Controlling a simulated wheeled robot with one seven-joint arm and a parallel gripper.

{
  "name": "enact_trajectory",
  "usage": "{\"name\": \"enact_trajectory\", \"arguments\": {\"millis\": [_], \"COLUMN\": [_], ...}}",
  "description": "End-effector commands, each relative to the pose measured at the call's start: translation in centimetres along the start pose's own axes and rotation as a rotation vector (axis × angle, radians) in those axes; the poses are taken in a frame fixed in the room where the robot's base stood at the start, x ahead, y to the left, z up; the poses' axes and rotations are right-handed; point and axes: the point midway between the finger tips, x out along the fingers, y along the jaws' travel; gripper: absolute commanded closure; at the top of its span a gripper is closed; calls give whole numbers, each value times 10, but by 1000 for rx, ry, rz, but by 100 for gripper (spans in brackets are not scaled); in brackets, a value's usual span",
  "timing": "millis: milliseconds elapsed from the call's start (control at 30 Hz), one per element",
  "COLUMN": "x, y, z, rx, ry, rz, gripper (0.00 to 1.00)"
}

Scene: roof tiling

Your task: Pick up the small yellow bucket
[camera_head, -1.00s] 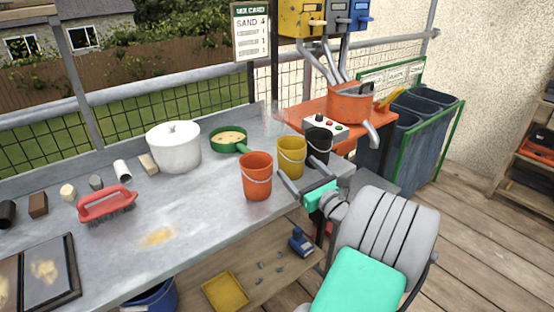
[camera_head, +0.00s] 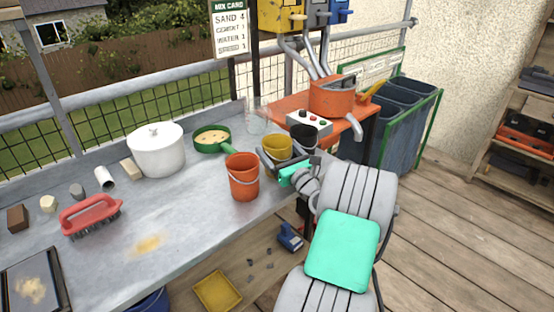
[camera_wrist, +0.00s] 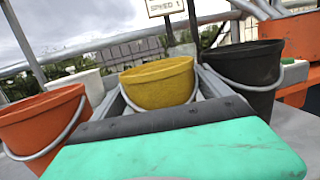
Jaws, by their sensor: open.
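The small yellow bucket (camera_head: 276,148) stands on the grey metal bench, between an orange-red bucket and a black bucket. In the wrist view the yellow bucket (camera_wrist: 158,84) is upright, straight ahead and near the middle. My gripper (camera_head: 281,165) is at the bench's right edge, close to the yellow bucket's near side. In the wrist view my gripper (camera_wrist: 157,100) is open, with one finger on each side of the yellow bucket. The bucket's lower part is hidden behind the green and dark gripper body, so I cannot tell whether the fingers touch it.
The orange-red bucket (camera_head: 243,177) stands close on the left, the black bucket (camera_head: 305,138) close on the right. A green pan (camera_head: 211,140) and white pot (camera_head: 156,150) stand behind. An orange mixer (camera_head: 331,97) is at the back right.

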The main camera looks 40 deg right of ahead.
Motion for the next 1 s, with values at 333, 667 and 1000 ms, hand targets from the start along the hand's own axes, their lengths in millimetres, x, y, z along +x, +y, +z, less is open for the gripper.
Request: {"name": "enact_trajectory", "arguments": {"millis": [333,667,1000], "x": [-1,-1,0], "y": [0,0,0], "z": [0,0,6], "rx": [-1,-1,-2], "ry": [1,1,0], "rz": [-1,-1,-1], "gripper": [31,58,59]}}
